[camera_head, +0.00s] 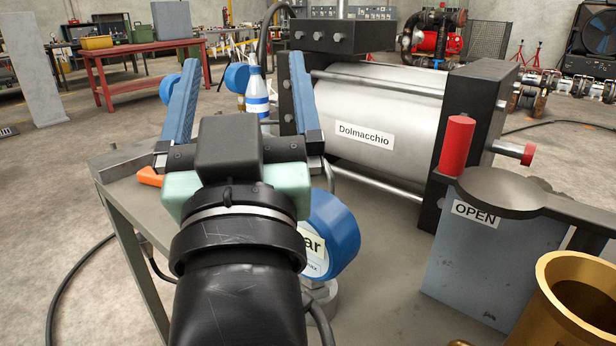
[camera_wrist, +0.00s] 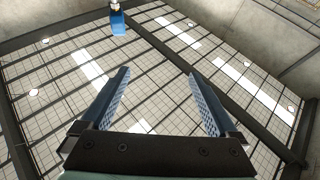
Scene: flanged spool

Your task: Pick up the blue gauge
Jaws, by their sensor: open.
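A blue gauge (camera_head: 345,228) with a pale face and partly hidden lettering stands on a grey fitting, just right of my wrist in the head view. My wrist covers its left part. My gripper (camera_head: 243,62) is open and empty, its two blue fingers pointing up, above and left of this gauge in the picture. Another blue round thing (camera_head: 236,77) shows between the fingers, and I cannot tell what it is. In the wrist view my open gripper (camera_wrist: 158,73) faces the ceiling, with nothing between its fingers.
A metal cylinder (camera_head: 375,108) labelled Dolmacchio lies right of the fingers on the grey table (camera_head: 390,300). A bottle (camera_head: 257,95) stands beside the right finger. A red-handled part, an OPEN-labelled block (camera_head: 480,262) and a brass cup (camera_head: 560,300) crowd the right. An orange item (camera_head: 150,177) lies at left.

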